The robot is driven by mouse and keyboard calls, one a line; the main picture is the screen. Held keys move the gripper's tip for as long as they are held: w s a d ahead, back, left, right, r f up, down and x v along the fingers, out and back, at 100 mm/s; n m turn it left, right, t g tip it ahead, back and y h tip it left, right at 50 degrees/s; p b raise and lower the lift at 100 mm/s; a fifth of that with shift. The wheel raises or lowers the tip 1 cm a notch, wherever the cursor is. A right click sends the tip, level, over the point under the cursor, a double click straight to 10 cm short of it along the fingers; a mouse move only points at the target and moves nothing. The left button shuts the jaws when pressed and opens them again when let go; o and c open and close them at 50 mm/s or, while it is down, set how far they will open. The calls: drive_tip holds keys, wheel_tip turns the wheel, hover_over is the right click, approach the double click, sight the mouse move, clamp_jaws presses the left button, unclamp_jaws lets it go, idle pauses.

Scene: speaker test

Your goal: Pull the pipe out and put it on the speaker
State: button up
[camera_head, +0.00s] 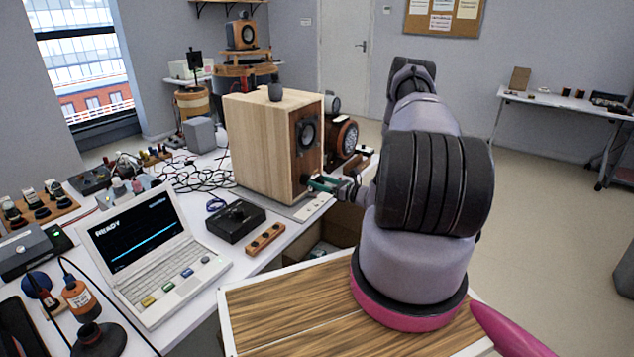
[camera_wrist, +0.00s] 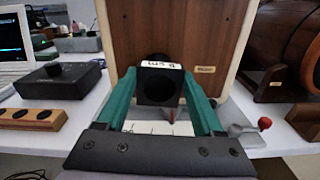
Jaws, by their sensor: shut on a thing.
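The speaker (camera_head: 262,150) is a light wooden box with a darker front, standing on the white bench. Its front panel (camera_wrist: 188,35) fills the upper wrist view. My gripper (camera_wrist: 160,92) has green fingers shut on the pipe, one on each side. In the head view my gripper (camera_head: 325,184) is at the low front of the speaker. I cannot tell how much of the pipe is inside the speaker.
A black box (camera_head: 235,221), a wooden block with holes (camera_head: 265,239) and a laptop (camera_head: 150,255) are to the left. A round wooden speaker (camera_wrist: 280,45) stands close on the right.

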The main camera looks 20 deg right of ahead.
drive_tip(key=v, duration=0.8)
drive_tip(key=shift+s+d, duration=0.15)
drive_tip(key=shift+s, duration=0.05)
idle(1.2)
drive_tip(key=shift+s, duration=0.1)
